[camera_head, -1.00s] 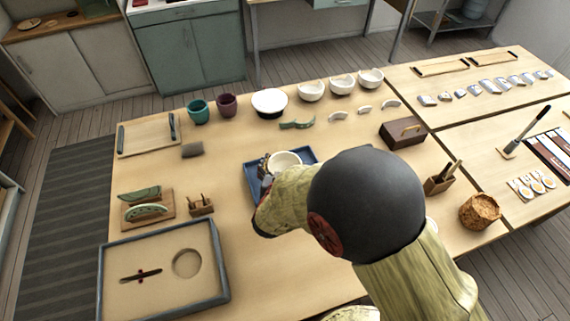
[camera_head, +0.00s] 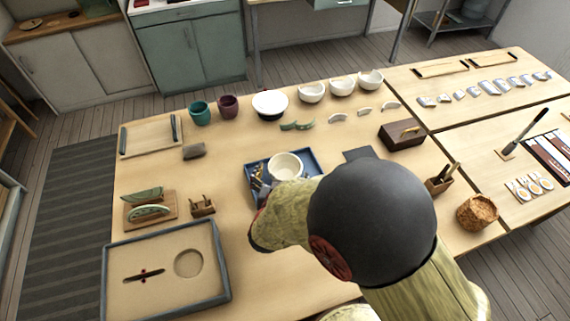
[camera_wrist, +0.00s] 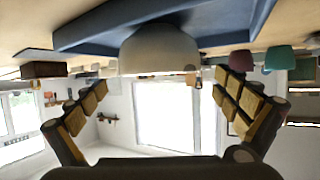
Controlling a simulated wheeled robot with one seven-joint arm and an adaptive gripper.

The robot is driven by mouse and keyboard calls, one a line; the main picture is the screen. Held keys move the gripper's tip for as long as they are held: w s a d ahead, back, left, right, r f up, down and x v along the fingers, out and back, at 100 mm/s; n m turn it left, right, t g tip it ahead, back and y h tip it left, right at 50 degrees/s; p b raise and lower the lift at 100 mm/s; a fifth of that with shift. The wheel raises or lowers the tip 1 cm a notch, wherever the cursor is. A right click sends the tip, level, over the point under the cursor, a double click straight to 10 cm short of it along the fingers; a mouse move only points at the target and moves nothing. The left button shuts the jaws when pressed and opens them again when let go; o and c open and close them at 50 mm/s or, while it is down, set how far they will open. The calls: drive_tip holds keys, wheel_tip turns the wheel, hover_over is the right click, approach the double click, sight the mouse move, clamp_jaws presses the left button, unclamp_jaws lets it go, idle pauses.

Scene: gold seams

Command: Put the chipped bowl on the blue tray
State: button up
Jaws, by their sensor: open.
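A cream-white bowl (camera_head: 285,168) stands upright on the blue tray (camera_head: 313,160) near the middle of the table. I take it for the chipped bowl, though no chip can be made out on it. In the wrist view, which is upside down, the bowl (camera_wrist: 160,50) hangs from the top against the blue tray (camera_wrist: 95,35). My gripper (camera_head: 262,187) is at the tray's front left, beside the bowl and partly hidden by my arm. In the wrist view my gripper (camera_wrist: 160,88) is open, its fingers spread wide and empty, apart from the bowl.
Several white bowls (camera_head: 342,87) and two cups (camera_head: 228,106) line the back edge, with loose shards (camera_head: 338,117) before them. A brown box (camera_head: 402,134) stands right of the tray. A sand tray (camera_head: 215,290) lies front left. Bare table lies left of the blue tray.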

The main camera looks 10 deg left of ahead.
drive_tip(key=p+v, duration=0.2)
drive_tip(key=v, duration=0.5)
drive_tip(key=shift+s+r, duration=0.2)
drive_tip(key=shift+s, duration=0.05)
drive_tip(key=w+d+r+g+y, duration=0.2)
drive_tip(key=w+r+g+y, duration=0.15)
drive_tip(key=r, duration=1.05)
drive_tip(key=s+d+r+g+h, duration=0.1)
drive_tip(key=s+d+r, duration=0.3)
drive_tip(key=s+d, duration=0.5)
drive_tip(key=s+d+r+g+h, duration=0.2)
drive_tip(key=s+d, duration=0.8)
drive_tip(key=d, duration=0.6)
wheel_tip(320, 180, up, 2)
drive_tip(key=shift+r+n+g, duration=0.15)
drive_tip(key=shift+n+g, duration=0.15)
drive_tip(key=shift+g, duration=0.45)
